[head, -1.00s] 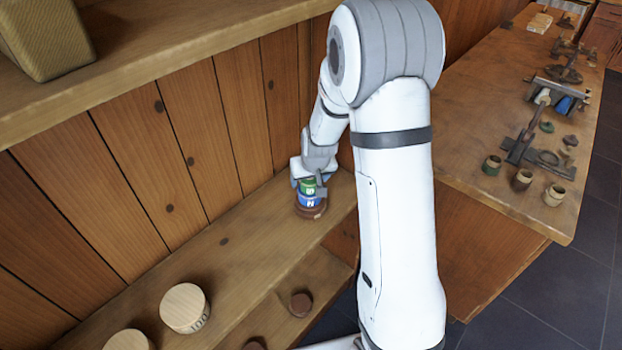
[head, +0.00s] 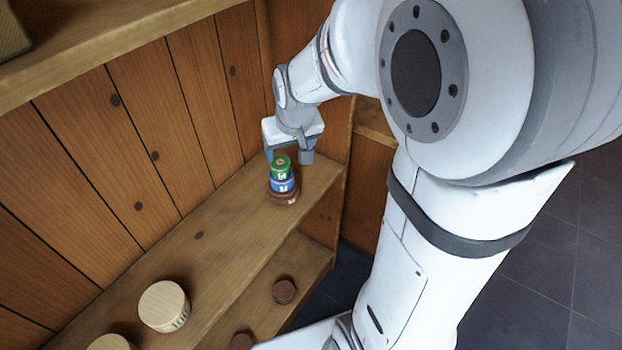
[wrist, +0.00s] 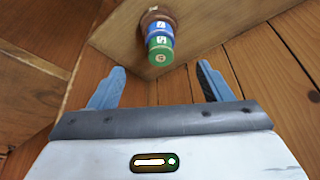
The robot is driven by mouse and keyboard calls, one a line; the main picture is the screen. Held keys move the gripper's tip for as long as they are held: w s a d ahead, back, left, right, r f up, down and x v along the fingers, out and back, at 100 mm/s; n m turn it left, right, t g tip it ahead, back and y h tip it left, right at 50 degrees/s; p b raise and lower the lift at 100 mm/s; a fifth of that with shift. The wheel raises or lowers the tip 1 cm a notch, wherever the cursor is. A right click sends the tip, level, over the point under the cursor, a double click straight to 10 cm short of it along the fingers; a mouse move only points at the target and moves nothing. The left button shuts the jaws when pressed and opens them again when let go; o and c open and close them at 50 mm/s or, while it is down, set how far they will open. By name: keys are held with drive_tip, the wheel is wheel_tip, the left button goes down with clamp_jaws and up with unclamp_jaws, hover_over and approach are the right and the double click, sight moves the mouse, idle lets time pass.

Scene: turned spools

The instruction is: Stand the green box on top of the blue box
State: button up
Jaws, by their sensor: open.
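The green box (head: 281,167) is a small round box standing upright on the blue box (head: 284,181). The blue box rests on a brown round base (head: 283,196) on the wooden shelf. In the wrist view the green box (wrist: 160,52), the blue box (wrist: 159,32) and the brown base (wrist: 157,15) line up as one stack. My gripper (head: 290,155) is open and empty, above and behind the stack. In the wrist view its blue fingers (wrist: 158,85) are spread apart, clear of the green box.
Pale round wooden boxes (head: 164,306) stand farther along the shelf (head: 215,240). Dark round pieces (head: 284,291) sit on a lower shelf. A plank wall (head: 150,140) rises behind, and an upper shelf (head: 110,50) overhangs at the upper left.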

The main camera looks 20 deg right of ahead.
drive_tip(key=s+r, duration=0.2)
drive_tip(key=s, duration=0.7)
drive_tip(key=s+r+g, duration=0.1)
drive_tip(key=s+r, duration=0.1)
drive_tip(key=s, duration=0.6)
drive_tip(key=shift+s+r, duration=0.25)
drive_tip(key=shift+s, duration=0.15)
drive_tip(key=shift+d, duration=0.1)
